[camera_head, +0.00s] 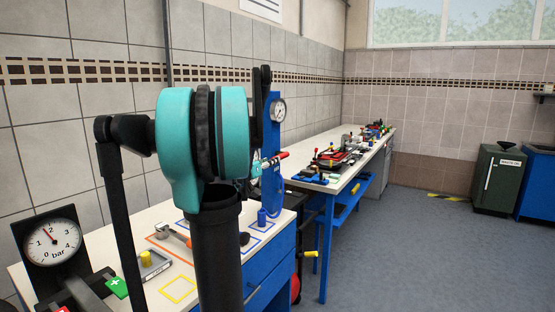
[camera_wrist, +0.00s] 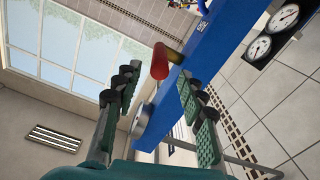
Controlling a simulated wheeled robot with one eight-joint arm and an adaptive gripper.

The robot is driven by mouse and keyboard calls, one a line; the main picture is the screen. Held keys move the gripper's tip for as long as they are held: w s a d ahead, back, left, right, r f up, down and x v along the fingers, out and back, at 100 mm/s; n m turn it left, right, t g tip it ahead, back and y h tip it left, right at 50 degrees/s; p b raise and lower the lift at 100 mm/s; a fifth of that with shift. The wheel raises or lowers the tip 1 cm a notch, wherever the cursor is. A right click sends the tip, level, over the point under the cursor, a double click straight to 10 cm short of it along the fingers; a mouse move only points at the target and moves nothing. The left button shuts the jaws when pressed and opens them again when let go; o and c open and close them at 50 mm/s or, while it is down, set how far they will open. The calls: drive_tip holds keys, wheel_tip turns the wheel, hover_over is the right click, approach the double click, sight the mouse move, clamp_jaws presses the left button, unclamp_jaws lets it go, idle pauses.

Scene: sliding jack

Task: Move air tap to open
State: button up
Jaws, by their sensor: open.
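The air tap's red handle (camera_wrist: 159,62) sits on a brass-coloured fitting (camera_wrist: 174,54) on the blue post (camera_wrist: 205,62) in the wrist view. In the head view the red handle (camera_head: 274,159) sticks out to the right of the blue post (camera_head: 271,135). My gripper (camera_wrist: 157,80) is open, its green-padded fingers on either side of the picture. The handle appears between the fingertips and looks untouched; how far beyond them it lies I cannot tell. In the head view my arm hides most of the gripper.
A round gauge (camera_head: 278,111) is on the post. A bar gauge (camera_head: 52,242) stands at the near left. The white workbench (camera_head: 215,262) holds small parts and coloured outlines. A second bench (camera_head: 345,178) with tools stands behind.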

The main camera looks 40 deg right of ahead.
drive_tip(key=x, duration=0.6)
drive_tip(key=shift+d, duration=0.35)
drive_tip(key=shift+c, duration=0.6)
clamp_jaws()
